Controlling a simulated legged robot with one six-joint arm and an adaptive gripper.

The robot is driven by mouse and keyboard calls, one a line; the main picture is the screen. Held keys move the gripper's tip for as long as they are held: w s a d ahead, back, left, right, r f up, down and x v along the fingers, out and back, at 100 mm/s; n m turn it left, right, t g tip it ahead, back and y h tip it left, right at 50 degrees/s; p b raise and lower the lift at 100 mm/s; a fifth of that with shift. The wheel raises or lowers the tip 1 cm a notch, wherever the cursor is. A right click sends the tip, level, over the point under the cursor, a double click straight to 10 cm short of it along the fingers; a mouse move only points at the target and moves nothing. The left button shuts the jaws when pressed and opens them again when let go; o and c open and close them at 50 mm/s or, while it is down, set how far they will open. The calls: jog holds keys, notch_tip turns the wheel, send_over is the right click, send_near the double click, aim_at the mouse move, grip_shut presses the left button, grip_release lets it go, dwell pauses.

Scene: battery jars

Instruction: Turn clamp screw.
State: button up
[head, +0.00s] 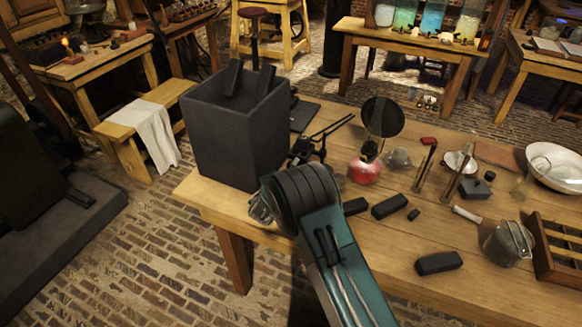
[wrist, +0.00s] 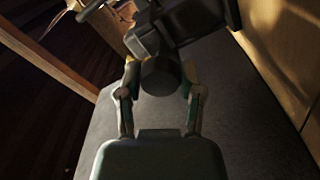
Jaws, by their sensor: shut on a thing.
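In the wrist view my gripper (wrist: 160,84) has its two fingers on either side of the dark round end of the clamp screw (wrist: 161,76) and is shut on it. Dark blocky clamp parts (wrist: 185,22) show just beyond the screw. In the head view a black clamp with thin rods (head: 308,150) is at the table's left end, beside the large dark box (head: 236,130). My arm's wrist covers the gripper and the screw there, so how far the screw is turned cannot be seen.
The wooden table (head: 480,285) holds several black blocks (head: 390,207), a flask of red liquid (head: 364,170), a round dark disc (head: 383,116), a metal can (head: 508,243) and a white bowl (head: 555,167).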

jog(key=shift+s+d+f+m, duration=0.15)
jog(key=shift+f+m, duration=0.25)
jog(key=shift+m, duration=0.2)
jog(key=shift+f, duration=0.1)
jog(key=o, duration=1.1)
jog(key=shift+o, duration=0.2)
jog(key=shift+r, duration=0.25)
jog(key=shift+s+a, duration=0.35)
jog(key=v, duration=1.1)
jog(key=shift+d, duration=0.15)
